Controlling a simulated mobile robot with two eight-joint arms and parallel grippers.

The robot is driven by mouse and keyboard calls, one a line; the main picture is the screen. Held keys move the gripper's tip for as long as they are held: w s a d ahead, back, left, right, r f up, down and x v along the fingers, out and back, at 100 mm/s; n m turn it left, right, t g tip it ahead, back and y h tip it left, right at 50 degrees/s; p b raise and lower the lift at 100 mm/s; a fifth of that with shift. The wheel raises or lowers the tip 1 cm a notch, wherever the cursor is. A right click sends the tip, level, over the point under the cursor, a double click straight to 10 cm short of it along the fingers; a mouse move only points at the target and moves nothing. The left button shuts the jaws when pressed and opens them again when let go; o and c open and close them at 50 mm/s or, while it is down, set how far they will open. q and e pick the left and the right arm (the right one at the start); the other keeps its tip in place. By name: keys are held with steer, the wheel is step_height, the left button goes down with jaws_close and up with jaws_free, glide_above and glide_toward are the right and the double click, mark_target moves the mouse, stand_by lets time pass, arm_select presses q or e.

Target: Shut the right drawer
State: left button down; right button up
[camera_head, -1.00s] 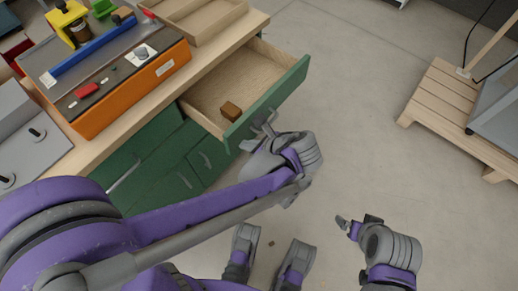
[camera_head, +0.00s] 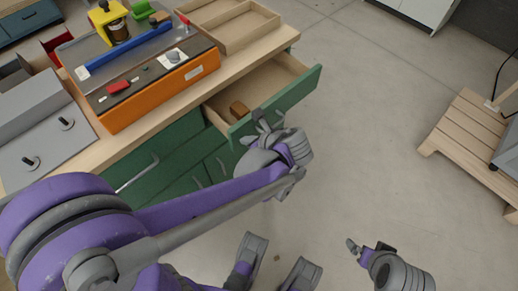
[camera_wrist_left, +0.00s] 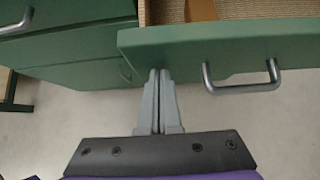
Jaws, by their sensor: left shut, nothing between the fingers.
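The right drawer (camera_head: 292,97) has a green front and a light wood inside, and it stands partly open from the workbench. A small brown block (camera_head: 239,108) lies in it. My left gripper (camera_head: 261,119) is shut and empty at the outer face of the drawer front. In the left wrist view its fingertips (camera_wrist_left: 160,75) meet the lower edge of the drawer front (camera_wrist_left: 180,43), left of the grey bar handle (camera_wrist_left: 242,85). I cannot tell whether they press on it. My right gripper (camera_head: 366,249) hangs over the floor at lower right, away from the drawer; its jaw state is unclear.
The workbench top (camera_head: 105,150) carries an orange toolbox (camera_head: 165,85), a wooden tray (camera_head: 240,28) and a grey case (camera_head: 45,125). Other green drawers (camera_head: 165,160) below are shut. A wooden pallet (camera_head: 465,135) stands at right. The floor between is clear.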

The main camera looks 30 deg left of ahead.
arm_select(q)
glide_toward(216, 111)
steer(key=a+f, duration=0.1)
steer(key=s+a+f, duration=0.1)
steer(key=a, duration=0.1)
steer(key=shift+a, duration=0.15)
steer(key=shift+a+r, duration=0.1)
arm_select(e)
steer(key=shift+s+r, duration=0.1)
arm_select(q)
steer(key=shift+a, duration=0.1)
arm_select(e)
steer(key=shift+d, duration=0.1)
